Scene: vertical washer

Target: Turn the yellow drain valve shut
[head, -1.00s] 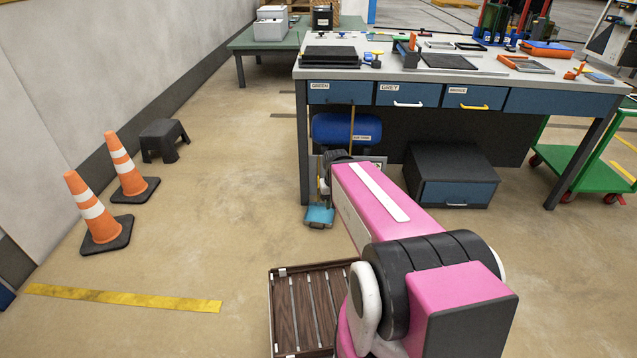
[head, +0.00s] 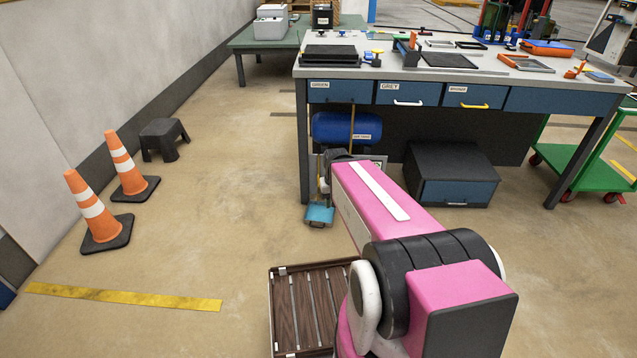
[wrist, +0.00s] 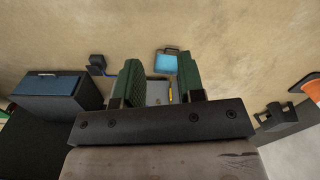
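In the wrist view, my gripper (wrist: 160,82) is open, its two green finger pads standing apart. In the gap behind them a grey part shows with a thin upright yellow strip (wrist: 170,93), nearer the right finger. I cannot tell for sure that this strip is the drain valve, or whether a finger touches it. In the head view, a blue tank (head: 346,127) lies under the workbench, with a thin yellow-brown upright line in front of it. My pink arm reaches to the bench's left leg and hides the gripper's fingertips there.
A cyan pan-like object (head: 319,214) is on the floor by the bench leg. The workbench (head: 440,72) stands above; a dark cabinet (head: 452,172) is to the right. Two cones (head: 96,212) and a black stool (head: 163,139) stand left. The floor between is clear.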

